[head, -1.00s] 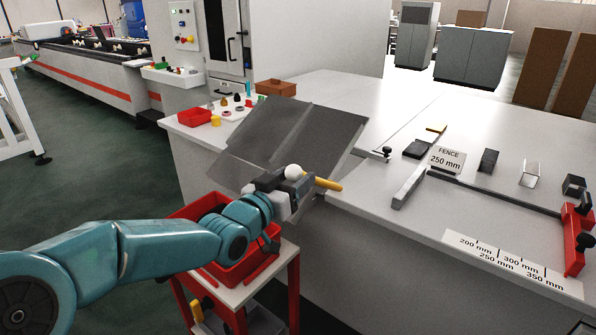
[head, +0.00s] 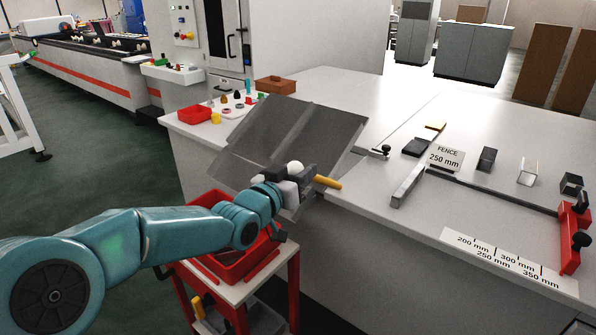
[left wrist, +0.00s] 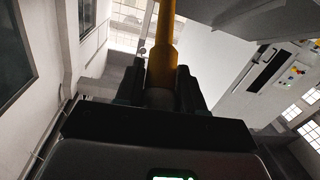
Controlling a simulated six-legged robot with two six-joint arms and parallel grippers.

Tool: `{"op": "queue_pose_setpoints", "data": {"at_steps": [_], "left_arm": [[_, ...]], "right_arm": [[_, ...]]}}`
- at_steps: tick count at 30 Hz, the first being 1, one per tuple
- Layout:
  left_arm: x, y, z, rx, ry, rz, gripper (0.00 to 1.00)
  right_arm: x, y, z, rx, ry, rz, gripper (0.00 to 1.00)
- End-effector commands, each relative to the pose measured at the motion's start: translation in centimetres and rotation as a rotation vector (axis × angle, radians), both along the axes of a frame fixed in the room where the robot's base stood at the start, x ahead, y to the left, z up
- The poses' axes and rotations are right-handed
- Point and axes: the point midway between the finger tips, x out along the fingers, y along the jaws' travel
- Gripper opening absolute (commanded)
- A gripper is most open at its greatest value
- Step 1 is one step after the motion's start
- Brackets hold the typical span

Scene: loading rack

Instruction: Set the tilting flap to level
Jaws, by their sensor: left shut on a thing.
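The tilting flap (head: 325,140) is a dark grey panel at the near left edge of the bench in the head view. It is tilted, sloping down toward me, with its lower part past the bench edge. A yellow handle (head: 327,182) sticks out at its lower right. My left gripper (head: 300,181) is at the flap's lower edge. In the left wrist view its fingers are shut on the yellow handle (left wrist: 161,50). A white ball (head: 295,167) shows just above the gripper. The gripper hides part of the flap's lower edge. My right gripper is not in view.
A red bin (head: 235,262) on a red-framed cart stands below the flap. Small parts and a red tray (head: 194,114) lie behind the flap.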

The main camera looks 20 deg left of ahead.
Motion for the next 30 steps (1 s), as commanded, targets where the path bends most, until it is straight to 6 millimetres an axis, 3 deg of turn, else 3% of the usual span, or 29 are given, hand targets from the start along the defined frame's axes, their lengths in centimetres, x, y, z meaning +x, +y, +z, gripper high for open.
{"op": "queue_pose_setpoints", "data": {"at_steps": [1,10,30], "left_arm": [[0.3,-0.1,1.0,0.006,0.015,0.0,0.0],[3.3,-1.3,4.0,0.06,0.165,-0.001,0.0],[8.4,-3.1,6.8,0.154,0.424,0.0,0.0]], "right_arm": [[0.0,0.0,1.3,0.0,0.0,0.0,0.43],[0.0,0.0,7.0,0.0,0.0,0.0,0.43],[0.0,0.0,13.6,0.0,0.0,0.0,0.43]]}}
